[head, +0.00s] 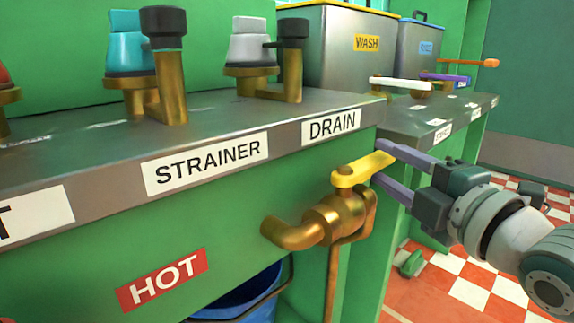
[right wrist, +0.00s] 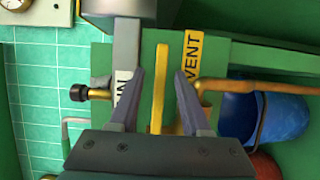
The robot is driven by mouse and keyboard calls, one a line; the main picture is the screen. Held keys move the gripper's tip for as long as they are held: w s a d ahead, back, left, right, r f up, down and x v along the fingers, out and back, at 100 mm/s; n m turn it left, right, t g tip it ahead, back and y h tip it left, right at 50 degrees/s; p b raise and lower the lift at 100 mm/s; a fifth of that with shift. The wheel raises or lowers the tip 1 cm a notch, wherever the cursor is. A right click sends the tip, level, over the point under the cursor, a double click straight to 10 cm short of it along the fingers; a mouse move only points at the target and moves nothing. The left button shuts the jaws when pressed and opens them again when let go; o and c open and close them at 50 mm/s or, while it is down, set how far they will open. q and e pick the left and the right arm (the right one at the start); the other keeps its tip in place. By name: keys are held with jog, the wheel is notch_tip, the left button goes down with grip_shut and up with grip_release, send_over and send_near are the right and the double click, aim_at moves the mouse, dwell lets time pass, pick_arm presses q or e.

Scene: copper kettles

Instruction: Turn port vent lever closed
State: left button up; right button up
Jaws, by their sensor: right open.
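The yellow lever (head: 362,170) sits on top of a brass valve (head: 335,215) on the front of the green counter. My right gripper (head: 381,163) is open at the lever's right end, one finger above and one below it in the head view. In the right wrist view the lever (right wrist: 159,95) stands between the spread fingers (right wrist: 159,72), with a gap visible on each side. A yellow VENT label (right wrist: 191,55) shows beside it there. My left gripper is not in view.
Above are DRAIN (head: 332,126) and STRAINER (head: 207,163) labels and brass taps (head: 285,75). A red HOT label (head: 161,279) is at lower left. A blue bucket (head: 240,296) stands below the counter. A white lever (head: 401,84) and purple lever (head: 444,78) are farther back. Checkered floor (head: 470,290) is at right.

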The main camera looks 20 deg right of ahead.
aim_at(385, 164)
jog(key=shift+w+b, duration=0.4)
jog(key=shift+w, duration=1.15)
grip_shut()
dwell(0.3)
